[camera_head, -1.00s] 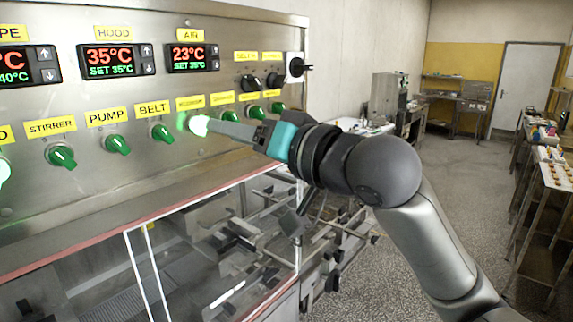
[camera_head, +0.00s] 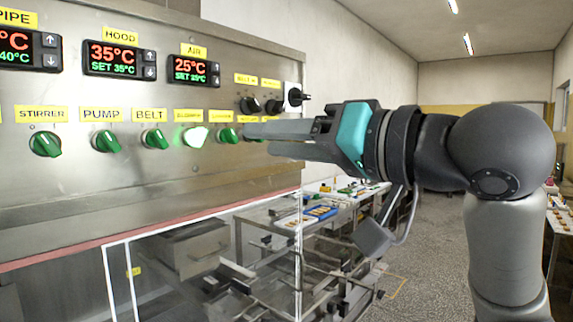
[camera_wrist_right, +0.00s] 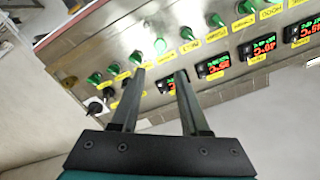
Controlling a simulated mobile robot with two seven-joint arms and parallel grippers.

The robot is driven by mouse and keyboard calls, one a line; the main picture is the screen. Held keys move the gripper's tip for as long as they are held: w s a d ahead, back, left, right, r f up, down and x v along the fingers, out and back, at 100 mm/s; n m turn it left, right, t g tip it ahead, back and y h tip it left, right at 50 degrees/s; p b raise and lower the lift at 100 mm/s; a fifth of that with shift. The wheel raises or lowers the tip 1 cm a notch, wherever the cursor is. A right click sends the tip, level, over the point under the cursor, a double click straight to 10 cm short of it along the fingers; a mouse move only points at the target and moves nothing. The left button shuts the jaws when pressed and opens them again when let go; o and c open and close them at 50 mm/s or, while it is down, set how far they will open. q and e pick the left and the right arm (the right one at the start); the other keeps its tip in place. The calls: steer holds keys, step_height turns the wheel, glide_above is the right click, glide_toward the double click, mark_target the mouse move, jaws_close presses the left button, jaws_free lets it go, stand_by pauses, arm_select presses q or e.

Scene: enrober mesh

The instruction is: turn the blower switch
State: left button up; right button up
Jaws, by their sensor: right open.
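A row of green rotary switches runs along the steel control panel (camera_head: 60,185). One of them, the lit switch (camera_head: 195,136), glows pale green to the right of the belt switch (camera_head: 155,138). Its yellow label (camera_head: 188,115) is too small to read, so I cannot tell for sure which one is the blower switch. My right gripper (camera_head: 256,138) is open and empty, to the right of the lit switch and apart from it. Its fingers hide the switches at the right end. The wrist view shows the spread fingers (camera_wrist_right: 160,75) with the panel beyond.
Temperature displays (camera_head: 120,60) sit above the switches. Black knobs (camera_head: 262,105) are at the panel's right end. A glass-fronted machine section (camera_head: 170,265) lies below. A table with coloured items (camera_head: 320,212) stands behind my right arm.

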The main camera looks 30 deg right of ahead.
steer(key=shift+v, duration=0.85)
